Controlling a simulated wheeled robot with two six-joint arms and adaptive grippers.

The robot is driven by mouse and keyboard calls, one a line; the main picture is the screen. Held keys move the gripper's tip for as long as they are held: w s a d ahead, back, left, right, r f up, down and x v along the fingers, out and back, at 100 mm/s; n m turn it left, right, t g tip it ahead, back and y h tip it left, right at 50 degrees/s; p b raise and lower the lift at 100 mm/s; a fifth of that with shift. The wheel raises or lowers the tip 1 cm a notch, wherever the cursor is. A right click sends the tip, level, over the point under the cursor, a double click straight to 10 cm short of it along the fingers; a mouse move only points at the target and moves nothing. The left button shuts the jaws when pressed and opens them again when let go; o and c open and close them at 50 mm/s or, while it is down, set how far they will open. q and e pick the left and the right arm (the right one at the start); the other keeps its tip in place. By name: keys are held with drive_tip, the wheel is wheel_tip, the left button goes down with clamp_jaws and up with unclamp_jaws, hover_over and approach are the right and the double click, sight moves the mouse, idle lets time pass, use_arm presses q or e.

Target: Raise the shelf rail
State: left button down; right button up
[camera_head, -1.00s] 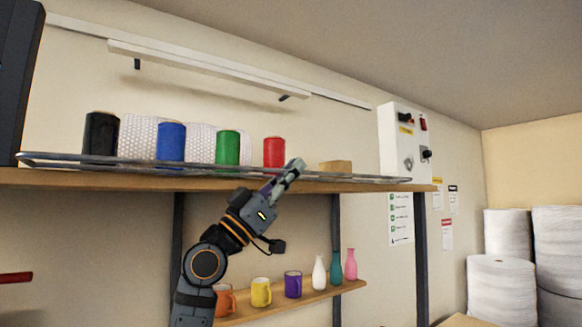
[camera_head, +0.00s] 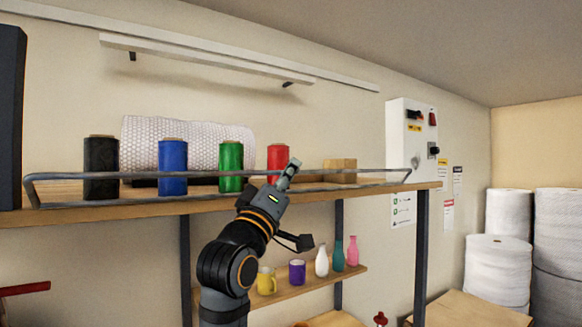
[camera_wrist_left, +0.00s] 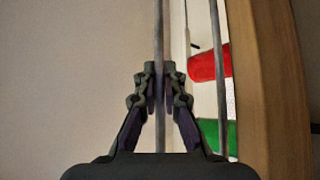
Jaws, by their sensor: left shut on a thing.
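The shelf rail (camera_head: 60,203) is a grey metal loop with two long bars along the front of the upper wooden shelf (camera_head: 150,208). Its two bars also show in the left wrist view (camera_wrist_left: 159,30), one apart from the shelf edge and one nearer it. My left gripper (camera_head: 288,173) is at the right half of the rail, near the red spool (camera_head: 277,158). In the left wrist view its fingers (camera_wrist_left: 160,88) are shut on the bar farther from the shelf board. My right gripper is not in view.
Black (camera_head: 101,160), blue (camera_head: 172,160) and green (camera_head: 230,160) spools stand on the upper shelf, with a bubble-wrap roll (camera_head: 200,135) and a wooden block (camera_head: 340,165). A lower shelf (camera_head: 300,287) holds mugs and bottles. A control box (camera_head: 410,140) hangs at right.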

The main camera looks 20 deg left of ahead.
use_arm(q)
drive_tip(key=shift+n, duration=0.3)
drive_tip(key=c, duration=1.4)
unclamp_jaws()
drive_tip(key=shift+c, duration=0.2)
drive_tip(key=shift+w+a, duration=0.1)
drive_tip(key=shift+a, duration=0.05)
drive_tip(key=v, duration=0.7)
drive_tip(key=shift+s, duration=0.2)
drive_tip(key=shift+f, duration=0.15)
